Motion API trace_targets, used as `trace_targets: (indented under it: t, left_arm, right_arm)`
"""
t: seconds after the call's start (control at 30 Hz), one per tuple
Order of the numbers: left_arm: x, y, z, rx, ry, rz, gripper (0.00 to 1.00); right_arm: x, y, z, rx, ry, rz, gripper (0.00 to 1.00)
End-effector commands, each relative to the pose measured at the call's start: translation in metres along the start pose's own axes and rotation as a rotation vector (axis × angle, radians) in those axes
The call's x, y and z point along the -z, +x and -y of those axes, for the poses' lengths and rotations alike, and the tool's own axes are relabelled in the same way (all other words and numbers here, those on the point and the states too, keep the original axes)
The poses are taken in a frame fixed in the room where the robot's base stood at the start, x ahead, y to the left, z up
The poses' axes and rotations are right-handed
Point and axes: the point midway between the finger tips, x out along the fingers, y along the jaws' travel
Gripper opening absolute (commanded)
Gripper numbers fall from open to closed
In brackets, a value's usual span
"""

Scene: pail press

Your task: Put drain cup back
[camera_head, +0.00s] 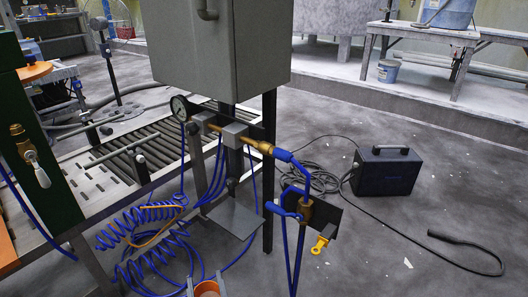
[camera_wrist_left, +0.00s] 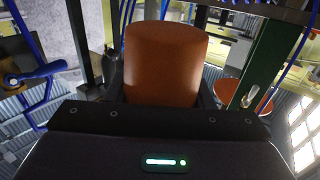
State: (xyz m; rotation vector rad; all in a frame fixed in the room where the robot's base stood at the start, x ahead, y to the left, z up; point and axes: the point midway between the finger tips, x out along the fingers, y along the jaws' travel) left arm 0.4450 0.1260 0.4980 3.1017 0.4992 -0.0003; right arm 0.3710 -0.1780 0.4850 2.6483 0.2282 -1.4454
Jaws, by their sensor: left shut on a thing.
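The drain cup is an orange-brown cup (camera_head: 207,289) at the bottom edge of the head view, where only its top shows. In the left wrist view the cup (camera_wrist_left: 165,62) fills the middle, between the dark fingers of my left gripper (camera_wrist_left: 162,92). My left gripper (camera_head: 206,283) is shut on the cup, one grey finger on each side. A grey flat plate (camera_head: 233,218) sits under the pipe fittings, beyond the cup and to its right. My right gripper is not in view.
Blue coiled hoses (camera_head: 150,240) hang left of the cup. A brass valve with blue hoses (camera_head: 305,208) and a yellow tag (camera_head: 320,244) stand to the right. A grey cabinet (camera_head: 215,50) is above, and a black box (camera_head: 385,172) is on the floor. The right floor is mostly clear.

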Motion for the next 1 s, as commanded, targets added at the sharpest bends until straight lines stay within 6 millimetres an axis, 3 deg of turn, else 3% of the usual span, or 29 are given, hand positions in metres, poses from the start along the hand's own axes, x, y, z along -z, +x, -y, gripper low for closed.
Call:
trace_targets:
  t: [0.2,0.47,0.77,1.0]
  left_arm:
    - [0.000,0.000,0.000,0.000,0.000,0.000,0.25]
    - [0.057,-0.002,0.018,-0.026,0.005,-0.006,0.25]
    - [0.143,-0.006,0.043,-0.076,0.011,-0.014,0.25]
    - [0.220,-0.011,0.060,-0.131,0.011,-0.017,0.25]
  right_arm:
    - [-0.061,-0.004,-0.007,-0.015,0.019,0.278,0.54]
    - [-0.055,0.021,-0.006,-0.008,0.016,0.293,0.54]
    - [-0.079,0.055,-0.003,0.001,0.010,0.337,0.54]
    - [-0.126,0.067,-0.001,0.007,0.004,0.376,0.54]
